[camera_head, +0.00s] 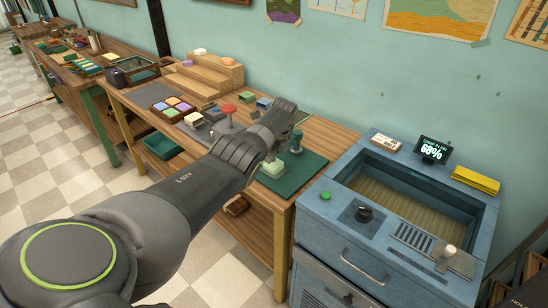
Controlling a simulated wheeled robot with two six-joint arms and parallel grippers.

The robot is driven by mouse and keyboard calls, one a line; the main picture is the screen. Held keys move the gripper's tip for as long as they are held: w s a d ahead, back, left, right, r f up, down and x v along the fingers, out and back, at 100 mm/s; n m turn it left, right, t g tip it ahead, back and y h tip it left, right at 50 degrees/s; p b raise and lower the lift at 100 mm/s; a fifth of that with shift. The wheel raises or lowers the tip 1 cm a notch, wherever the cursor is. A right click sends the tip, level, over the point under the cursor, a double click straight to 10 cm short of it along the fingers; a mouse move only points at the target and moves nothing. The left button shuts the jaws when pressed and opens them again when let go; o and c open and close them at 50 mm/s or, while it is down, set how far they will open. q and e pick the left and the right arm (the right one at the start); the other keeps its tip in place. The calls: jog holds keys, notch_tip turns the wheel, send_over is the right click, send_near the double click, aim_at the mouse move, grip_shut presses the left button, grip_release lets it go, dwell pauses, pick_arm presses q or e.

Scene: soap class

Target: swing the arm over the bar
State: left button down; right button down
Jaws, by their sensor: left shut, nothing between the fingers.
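A pale green bar of soap (273,170) sits on a dark green mat (303,172) at the right end of the wooden bench. A dark green upright piece with a rounded top (297,138) stands on the mat, just behind and right of the bar. Its swinging arm is not clearly seen, as my wrist covers part of that spot. My left gripper (272,148) is shut and empty, above and close to the bar. I cannot tell whether it touches the upright piece. My right gripper is out of view.
A red-topped stamp (229,110), a tray of coloured soaps (173,107) and a stepped wooden rack (205,78) stand left along the bench (335,140). A blue cabinet (340,225) with an open basin, a green button and a display stands close right of the mat.

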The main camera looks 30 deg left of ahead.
pick_arm(q)
jog(key=shift+a+r, duration=0.15)
jog(key=shift+a, duration=0.15)
jog(key=d+r+p, duration=0.3)
jog(key=d+r, duration=0.4)
jog(key=r, duration=0.1)
jog(key=shift+s+r, duration=0.3)
jog(key=shift+s, duration=0.15)
dwell(0.7)
